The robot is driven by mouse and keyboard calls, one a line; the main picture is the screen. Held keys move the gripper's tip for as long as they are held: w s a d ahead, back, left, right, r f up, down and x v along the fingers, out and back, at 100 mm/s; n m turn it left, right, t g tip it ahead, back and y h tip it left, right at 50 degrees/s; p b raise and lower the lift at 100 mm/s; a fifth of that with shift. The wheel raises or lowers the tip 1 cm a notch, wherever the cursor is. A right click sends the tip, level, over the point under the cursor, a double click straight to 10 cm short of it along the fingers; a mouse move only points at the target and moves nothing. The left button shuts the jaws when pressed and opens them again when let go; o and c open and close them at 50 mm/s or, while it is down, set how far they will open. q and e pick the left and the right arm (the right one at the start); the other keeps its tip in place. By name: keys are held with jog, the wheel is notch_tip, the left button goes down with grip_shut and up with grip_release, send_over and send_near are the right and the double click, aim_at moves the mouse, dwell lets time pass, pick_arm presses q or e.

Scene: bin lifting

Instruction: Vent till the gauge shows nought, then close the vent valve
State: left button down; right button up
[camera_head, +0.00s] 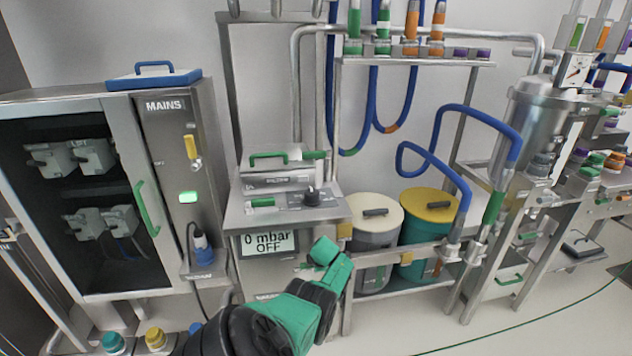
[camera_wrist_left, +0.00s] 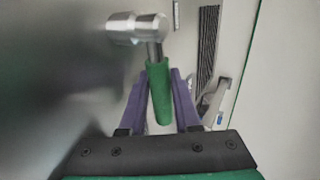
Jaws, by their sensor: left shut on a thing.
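The grey display (camera_head: 268,243) on the front of the steel vacuum unit (camera_head: 245,215) reads "0 mbar" and "OFF". In the left wrist view, a valve with a metal stem (camera_wrist_left: 138,27) and a green lever handle (camera_wrist_left: 160,88) is in front of me. My left gripper (camera_wrist_left: 160,78) is shut on the green handle, one purple finger on each side. In the head view my left gripper (camera_head: 325,262) is low in front of the vacuum unit, just right of the display. My right gripper is not in view.
A steel cabinet with a MAINS panel (camera_head: 165,105) and a lit green indicator (camera_head: 188,197) stands left. A white-lidded drum (camera_head: 365,222) and a yellow-lidded drum (camera_head: 428,207) stand right of the unit. Blue hoses (camera_head: 465,112) hang above.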

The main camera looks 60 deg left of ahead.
pick_arm(q)
jog(key=c, duration=0.9)
grip_release()
jog(key=shift+w+r, duration=0.1)
jog(key=shift+r, duration=0.05)
jog(key=p+v, duration=0.9)
jog(key=v, duration=0.5)
jog(key=shift+d+r, duration=0.1)
jog(key=shift+r, duration=0.15)
